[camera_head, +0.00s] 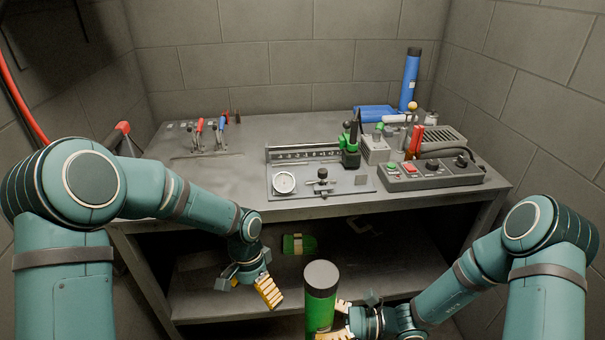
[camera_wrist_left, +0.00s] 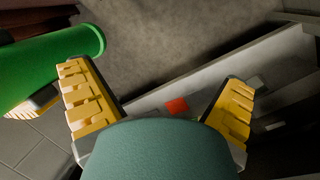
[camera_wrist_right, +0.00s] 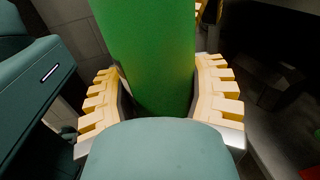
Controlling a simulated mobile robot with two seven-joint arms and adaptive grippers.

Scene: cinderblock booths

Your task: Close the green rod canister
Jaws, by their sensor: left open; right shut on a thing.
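The green rod canister (camera_head: 318,314) stands roughly upright in front of the workbench at the bottom middle of the head view. A dark grey cap (camera_head: 321,274) shows at its top; I cannot tell how tightly it sits. My right gripper (camera_head: 338,320) is shut around the canister's body, and the right wrist view shows the green body (camera_wrist_right: 150,55) between its yellow fingers. My left gripper (camera_head: 250,285) is open and empty, just left of the canister and apart from it. In the left wrist view the canister (camera_wrist_left: 45,72) lies outside the left fingers.
The workbench (camera_head: 220,182) carries levers (camera_head: 210,135), a gauge panel (camera_head: 340,185) and a button box (camera_head: 430,175). A blue canister (camera_head: 409,80) stands at the back right. A green object (camera_head: 299,244) lies on the lower shelf. Block walls enclose the booth.

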